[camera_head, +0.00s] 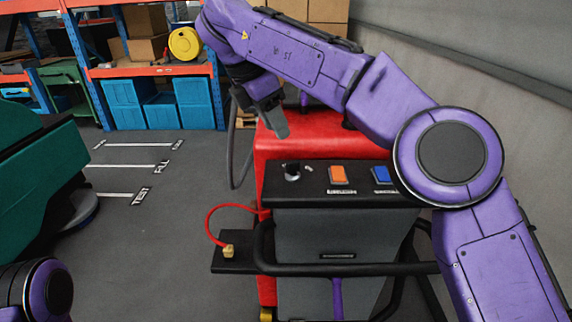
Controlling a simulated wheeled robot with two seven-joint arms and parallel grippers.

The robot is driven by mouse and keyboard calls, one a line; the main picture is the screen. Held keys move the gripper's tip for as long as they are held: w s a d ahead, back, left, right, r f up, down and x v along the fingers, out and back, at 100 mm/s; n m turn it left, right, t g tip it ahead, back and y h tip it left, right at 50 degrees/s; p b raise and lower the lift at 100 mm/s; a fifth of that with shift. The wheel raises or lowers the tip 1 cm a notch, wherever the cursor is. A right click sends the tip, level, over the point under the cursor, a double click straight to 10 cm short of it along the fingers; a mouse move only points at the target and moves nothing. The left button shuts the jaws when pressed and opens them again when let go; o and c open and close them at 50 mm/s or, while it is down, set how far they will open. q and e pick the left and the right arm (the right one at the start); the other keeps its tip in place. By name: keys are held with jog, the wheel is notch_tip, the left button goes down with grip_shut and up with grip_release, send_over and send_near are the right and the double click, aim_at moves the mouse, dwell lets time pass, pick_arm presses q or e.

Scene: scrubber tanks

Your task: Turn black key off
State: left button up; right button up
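The black key (292,173) is a small dark knob with a pale base, at the left end of the black control panel (330,196) on the red scrubber machine (300,140). My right arm comes in from the right and arches over the panel. My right gripper (274,120) points down above and behind the key, apart from it, near the machine's red top. Its fingers overlap in this view, so their opening is hidden. Only a purple joint of my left arm shows at the bottom left; my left gripper is out of view.
An orange button (338,174) and a blue button (381,175) sit right of the key. A black handlebar (350,269) runs across the machine's front. A red cable (212,222) loops at its left. A green machine (40,190) stands left, with open floor between.

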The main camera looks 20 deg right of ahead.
aim_at(292, 161)
jog(key=b+x, duration=0.2)
jog(key=x, duration=0.9)
jog(key=shift+a, duration=0.1)
grip_shut()
